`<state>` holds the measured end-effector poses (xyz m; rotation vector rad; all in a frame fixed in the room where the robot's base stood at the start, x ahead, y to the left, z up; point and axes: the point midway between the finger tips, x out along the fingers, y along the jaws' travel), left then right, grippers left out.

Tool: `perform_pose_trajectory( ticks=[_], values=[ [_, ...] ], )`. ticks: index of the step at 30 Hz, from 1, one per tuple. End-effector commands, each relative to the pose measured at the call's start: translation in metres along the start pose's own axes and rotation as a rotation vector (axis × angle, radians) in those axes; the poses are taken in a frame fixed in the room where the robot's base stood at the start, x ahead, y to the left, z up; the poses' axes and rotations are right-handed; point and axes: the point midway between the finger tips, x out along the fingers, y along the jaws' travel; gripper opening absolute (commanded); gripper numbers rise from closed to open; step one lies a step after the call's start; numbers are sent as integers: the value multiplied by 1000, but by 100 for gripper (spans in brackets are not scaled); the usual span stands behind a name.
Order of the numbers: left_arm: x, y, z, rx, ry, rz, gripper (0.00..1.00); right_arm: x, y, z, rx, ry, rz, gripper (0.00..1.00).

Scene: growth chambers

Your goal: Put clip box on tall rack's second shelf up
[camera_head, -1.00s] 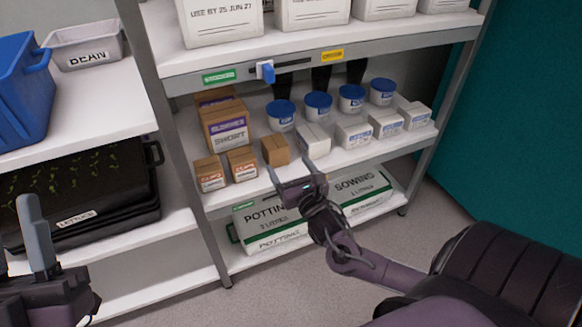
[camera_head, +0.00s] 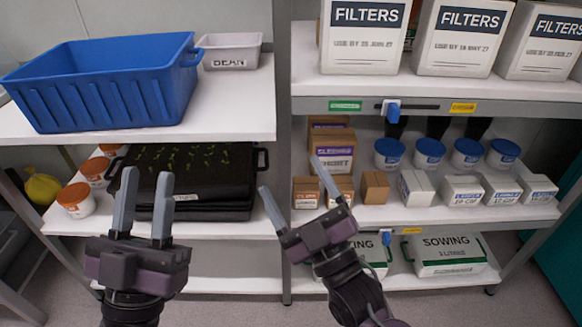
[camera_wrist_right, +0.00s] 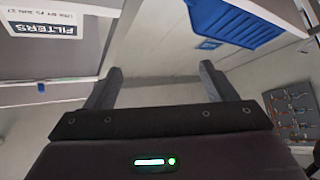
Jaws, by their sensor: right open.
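Two small brown boxes with orange labels stand side by side on the second shelf up (camera_head: 440,221) of the right-hand rack. They look like clip boxes, though the print is hard to read: a left one (camera_head: 306,193) and a right one (camera_head: 345,185), partly hidden by a finger. My right gripper (camera_head: 292,175) is open and empty, in front of the rack's left post. Its empty fingers also show in the right wrist view (camera_wrist_right: 160,82), pointing upward. My left gripper (camera_head: 147,173) is open and empty, in front of the black seedling tray.
Blue-lidded tubs (camera_head: 428,152), a plain brown box (camera_head: 375,187) and white boxes (camera_head: 461,190) share that shelf. The left rack holds a blue crate (camera_head: 100,95), a grey bin (camera_head: 231,58) and a seedling tray (camera_head: 240,190).

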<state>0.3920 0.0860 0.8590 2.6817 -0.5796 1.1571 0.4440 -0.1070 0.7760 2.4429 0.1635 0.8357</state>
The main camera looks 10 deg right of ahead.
Motion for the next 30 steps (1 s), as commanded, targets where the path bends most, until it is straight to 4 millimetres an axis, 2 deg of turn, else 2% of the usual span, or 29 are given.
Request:
perform_pose_trajectory(
  ticks=[1,3,6,11,24,26,28,29,30],
  values=[
    [0,0,0,0,0,0,33,4,7,-24,162,57,23,78],
    [0,0,0,0,0,0,33,7,14,-50,363,130,33,78],
    [0,0,0,0,0,0,33,8,23,-77,572,211,32,78],
    [0,0,0,0,1,0,33,8,30,-96,723,269,22,78],
    [2,1,-1,-2,-1,4,33,9,29,-95,734,264,17,78],
    [3,0,8,-2,-30,2,33,13,25,-89,733,237,9,78],
    [4,-2,30,-1,-99,-4,33,19,12,-73,733,170,-11,78],
    [3,-4,43,-1,-141,-8,33,21,5,-62,732,129,-23,78],
    [0,-6,64,-1,-210,-14,33,24,-8,-45,731,61,-43,78]
  ],
)
